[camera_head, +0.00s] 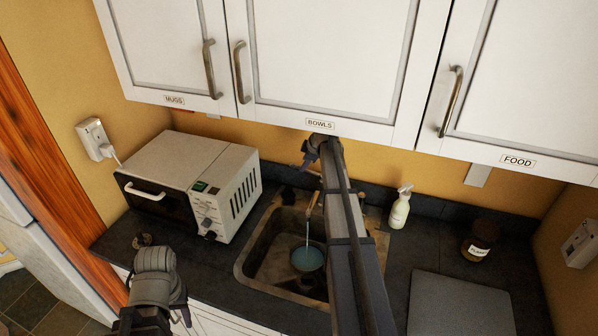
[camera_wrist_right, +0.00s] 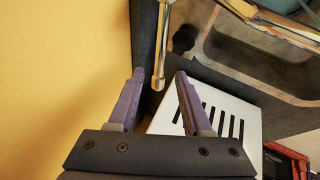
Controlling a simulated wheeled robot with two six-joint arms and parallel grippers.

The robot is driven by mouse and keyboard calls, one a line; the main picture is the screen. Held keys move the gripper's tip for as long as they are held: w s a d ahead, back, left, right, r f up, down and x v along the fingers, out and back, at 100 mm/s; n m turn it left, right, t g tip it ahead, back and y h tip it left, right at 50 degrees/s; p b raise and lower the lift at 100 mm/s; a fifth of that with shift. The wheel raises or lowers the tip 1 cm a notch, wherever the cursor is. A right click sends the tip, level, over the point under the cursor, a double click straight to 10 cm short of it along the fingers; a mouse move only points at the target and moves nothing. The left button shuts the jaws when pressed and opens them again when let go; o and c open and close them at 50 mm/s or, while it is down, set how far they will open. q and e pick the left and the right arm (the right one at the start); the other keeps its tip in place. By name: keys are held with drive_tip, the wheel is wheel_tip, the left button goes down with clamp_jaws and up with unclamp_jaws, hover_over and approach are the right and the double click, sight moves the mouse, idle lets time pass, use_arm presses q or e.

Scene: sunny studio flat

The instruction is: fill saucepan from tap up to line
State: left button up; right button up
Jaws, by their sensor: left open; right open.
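The saucepan (camera_head: 307,259) sits in the sink (camera_head: 245,270), partly hidden behind my right arm. A thin pale-blue stream runs from the tap (camera_head: 312,204) into it, and blue water shows inside. I cannot make out a fill line. My right gripper (camera_head: 309,160) is at the wall behind the sink, below the cupboards. In the right wrist view its purple fingers (camera_wrist_right: 157,88) are open, with the metal tap part (camera_wrist_right: 160,65) showing between and beyond them; I see no contact. My left gripper (camera_head: 144,241) is by the counter's front edge, left of the sink, open, its fingers unclear.
A microwave (camera_head: 190,180) stands left of the sink. A spray bottle (camera_head: 400,207), a dark jar (camera_head: 475,246) and a grey board (camera_head: 460,305) are on the right counter. Closed cupboards (camera_head: 320,60) overhang the counter.

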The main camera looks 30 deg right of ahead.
sight(309, 171)
drive_tip(key=b+x, duration=0.4)
drive_tip(key=x, duration=0.2)
drive_tip(key=shift+f+b, duration=0.25)
drive_tip(key=shift+b, duration=0.1)
drive_tip(key=shift+r, duration=0.1)
clamp_jaws()
idle(1.0)
